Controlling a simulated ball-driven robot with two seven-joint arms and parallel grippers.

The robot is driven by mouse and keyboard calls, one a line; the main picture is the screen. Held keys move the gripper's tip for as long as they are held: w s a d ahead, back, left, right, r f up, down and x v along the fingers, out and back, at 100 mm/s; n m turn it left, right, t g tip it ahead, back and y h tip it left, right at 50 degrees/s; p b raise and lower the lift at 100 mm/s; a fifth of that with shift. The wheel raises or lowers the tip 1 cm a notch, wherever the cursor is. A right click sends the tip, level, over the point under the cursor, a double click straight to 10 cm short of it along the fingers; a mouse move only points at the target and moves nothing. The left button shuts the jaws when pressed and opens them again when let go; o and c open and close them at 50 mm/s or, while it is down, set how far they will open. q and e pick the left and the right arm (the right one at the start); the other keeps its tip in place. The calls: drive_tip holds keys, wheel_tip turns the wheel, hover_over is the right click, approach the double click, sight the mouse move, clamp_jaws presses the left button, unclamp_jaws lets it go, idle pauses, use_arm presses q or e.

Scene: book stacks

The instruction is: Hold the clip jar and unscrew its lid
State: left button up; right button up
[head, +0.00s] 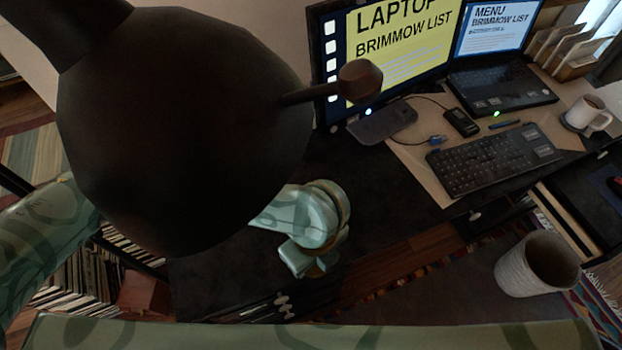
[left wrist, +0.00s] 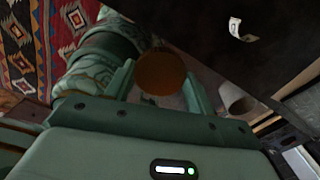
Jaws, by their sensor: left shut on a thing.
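My left gripper (head: 312,262) hangs over the dark desk, right of a big dark round shape that hides part of the arm. In the left wrist view its two fingers (left wrist: 162,85) stand on either side of a round brown-orange disc (left wrist: 162,73), which looks like the top of the clip jar, and are shut on it. The jar's body is hidden below the disc, and only an orange-brown sliver shows by the gripper in the head view. A green patterned arm crosses the bottom of the head view; its gripper does not show.
A big dark round shape (head: 185,130) fills the upper left. A monitor (head: 395,40), laptop (head: 500,88), keyboard (head: 495,158) and mug (head: 589,115) stand at the back and right. A pale waste bin (head: 535,265) stands on the floor. Records (head: 75,275) are at lower left.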

use_arm(q)
drive_tip(key=shift+w, duration=0.25)
drive_tip(key=w+a+f+b, duration=0.1)
drive_tip(key=w+f+b, duration=0.1)
drive_tip(key=w+f, duration=0.1)
drive_tip(key=w+a+f+b, duration=0.1)
drive_tip(key=w+f+b, duration=0.2)
drive_tip(key=w, duration=0.2)
drive_tip(key=w+a+f+b, duration=0.1)
drive_tip(key=w+f+b, duration=0.1)
drive_tip(key=w+f, duration=0.1)
drive_tip(key=shift+w+a+b, duration=0.4)
drive_tip(key=shift+w, duration=0.4)
drive_tip(key=shift+w+f, duration=0.15)
drive_tip(key=f, duration=0.1)
drive_tip(key=f+b, duration=0.2)
drive_tip(key=f, duration=0.1)
drive_tip(key=shift+w+a, duration=0.15)
drive_tip(key=shift+w, duration=0.2)
drive_tip(key=shift+r, duration=0.15)
use_arm(e)
wheel_tip(320, 180, down, 10)
drive_tip(key=s, duration=0.2)
drive_tip(key=shift+r+g, duration=0.15)
drive_tip(key=shift+g, duration=0.25)
use_arm(q)
drive_tip(key=shift+s, duration=0.1)
